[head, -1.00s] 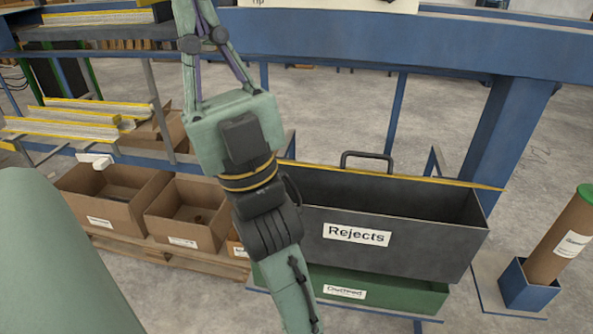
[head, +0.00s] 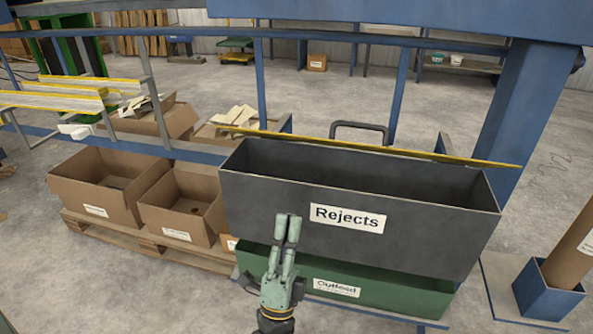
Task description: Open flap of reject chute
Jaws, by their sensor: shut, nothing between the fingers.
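The dark grey reject chute (head: 260,185), a long box with a white "Rejects" label (head: 347,218), stands right of centre in the head view. Its top shows open, and I see into its dark inside. A yellow-edged strip (head: 430,154) runs along its back rim, with a dark bar handle (head: 363,125) behind and above it. I cannot tell for certain which part is the flap. My gripper (head: 288,222) is shut and empty. It points up in front of the chute's front wall, left of the label and below the rim; contact cannot be told.
A green "Outfeed" bin (head: 400,293) sits under the chute. Open cardboard boxes (head: 95,190) stand on a pallet to the left. A blue post (head: 525,120) rises at the right, near a cardboard tube (head: 573,248) in a blue holder. A blue rail crosses behind.

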